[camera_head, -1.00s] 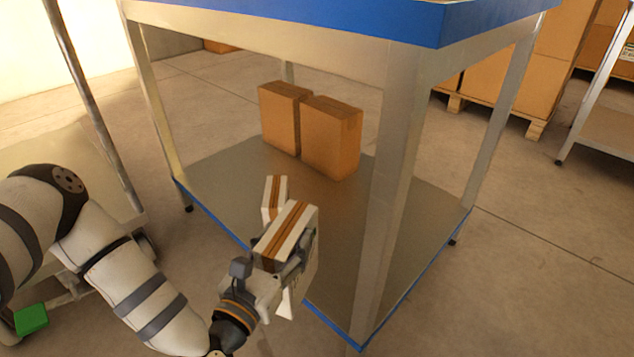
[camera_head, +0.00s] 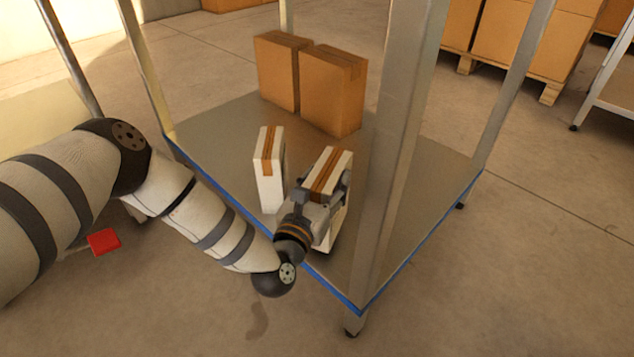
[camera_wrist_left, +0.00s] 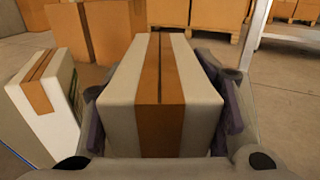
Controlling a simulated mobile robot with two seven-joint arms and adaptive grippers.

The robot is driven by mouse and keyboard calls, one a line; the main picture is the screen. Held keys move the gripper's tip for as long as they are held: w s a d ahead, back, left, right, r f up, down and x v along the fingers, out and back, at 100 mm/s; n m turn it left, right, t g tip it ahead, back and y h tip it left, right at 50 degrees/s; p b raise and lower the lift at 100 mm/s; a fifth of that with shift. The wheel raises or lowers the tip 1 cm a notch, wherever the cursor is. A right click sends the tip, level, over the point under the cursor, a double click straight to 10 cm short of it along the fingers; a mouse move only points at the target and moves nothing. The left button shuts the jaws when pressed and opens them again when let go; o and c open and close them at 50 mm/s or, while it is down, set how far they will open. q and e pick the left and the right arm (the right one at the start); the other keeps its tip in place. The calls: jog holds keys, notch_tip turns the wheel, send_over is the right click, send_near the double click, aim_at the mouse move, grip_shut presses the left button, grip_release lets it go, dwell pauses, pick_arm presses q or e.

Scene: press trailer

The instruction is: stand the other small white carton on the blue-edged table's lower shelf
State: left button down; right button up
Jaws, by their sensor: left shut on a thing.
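My left gripper (camera_head: 322,192) is shut on a small white carton (camera_head: 331,168) with a brown tape stripe, over the front part of the lower shelf (camera_head: 215,131). The held carton fills the middle of the left wrist view (camera_wrist_left: 160,95), with a finger on each side. I cannot tell whether its base touches the shelf. The other white carton (camera_head: 268,172) stands upright on the shelf, just left of the held one; it also shows in the left wrist view (camera_wrist_left: 45,100). My right gripper is in neither view.
Two brown boxes (camera_head: 277,72) (camera_head: 332,92) stand behind on the same shelf. A thick metal table leg (camera_head: 397,150) rises close to the right of the held carton. The shelf has a blue edge (camera_head: 338,293). Pallets with boxes (camera_head: 505,42) stand at the back right.

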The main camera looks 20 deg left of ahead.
pick_arm(q)
jog(key=shift+w+d+f+b, duration=0.1)
jog(key=shift+f+b, duration=0.15)
jog(key=shift+f, duration=0.3)
jog(key=shift+w+f+b, duration=0.15)
jog(key=shift+f+b, duration=0.1)
jog(key=shift+f, duration=0.35)
jog(key=shift+w+d+f+b, duration=0.1)
jog(key=shift+f+b, duration=0.15)
jog(key=shift+f, duration=0.3)
jog(key=shift+f, duration=0.15)
jog(key=c, duration=0.7)
grip_release()
jog(key=shift+s+f, duration=0.1)
jog(key=s+p, duration=0.3)
jog(key=s, duration=0.9)
jog(key=shift+d, duration=0.2)
jog(key=shift+r, duration=0.2)
